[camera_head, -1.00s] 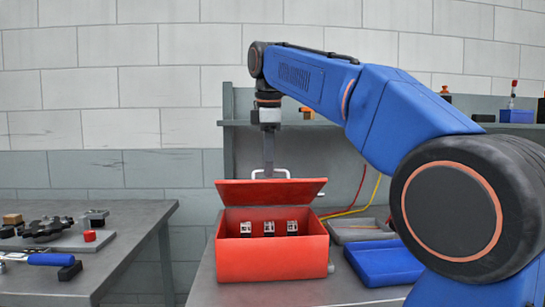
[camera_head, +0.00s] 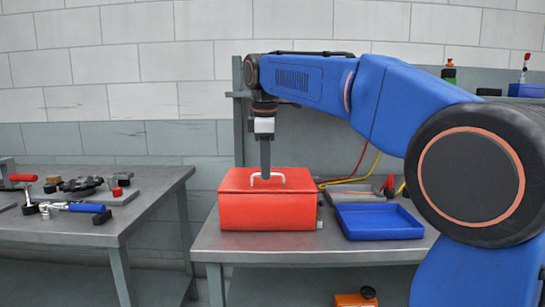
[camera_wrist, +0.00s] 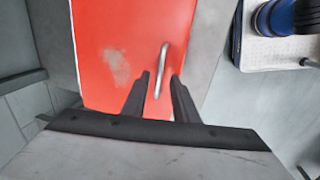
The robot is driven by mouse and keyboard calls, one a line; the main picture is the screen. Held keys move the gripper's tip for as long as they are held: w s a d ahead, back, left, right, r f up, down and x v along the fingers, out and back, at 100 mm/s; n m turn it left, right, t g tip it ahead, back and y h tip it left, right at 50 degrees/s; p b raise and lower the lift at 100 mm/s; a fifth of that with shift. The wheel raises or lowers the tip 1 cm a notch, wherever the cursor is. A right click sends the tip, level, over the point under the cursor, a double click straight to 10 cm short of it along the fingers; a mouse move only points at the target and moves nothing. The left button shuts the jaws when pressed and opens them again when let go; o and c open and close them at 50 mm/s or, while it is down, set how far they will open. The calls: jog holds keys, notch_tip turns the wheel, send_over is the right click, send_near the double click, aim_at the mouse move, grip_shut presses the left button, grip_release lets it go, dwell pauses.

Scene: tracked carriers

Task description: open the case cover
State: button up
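The red case (camera_head: 285,215) stands on the grey bench with its cover (camera_head: 235,181) down, and its inside is hidden. A pale metal handle (camera_head: 283,178) sits on top of the cover. My gripper (camera_head: 265,177) points straight down at the handle, its fingertips close above the cover. In the wrist view, the red cover (camera_wrist: 115,35) fills the middle, and the handle (camera_wrist: 162,62) shows between the two spread fingers of my gripper (camera_wrist: 160,76). Gaps show on both sides of the handle. Whether the fingertips touch the cover cannot be told.
A blue tray (camera_head: 378,222) lies right of the case, with a grey tray (camera_head: 350,193) behind it. Red and yellow cables run behind. A second table (camera_head: 75,228) at the left holds tools and clamps. An orange object (camera_head: 356,299) sits low under the bench.

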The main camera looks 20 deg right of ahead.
jog(key=s+a+r, duration=0.1)
jog(key=s+r, duration=0.2)
jog(key=r, duration=1.4)
jog(key=shift+s, duration=0.1)
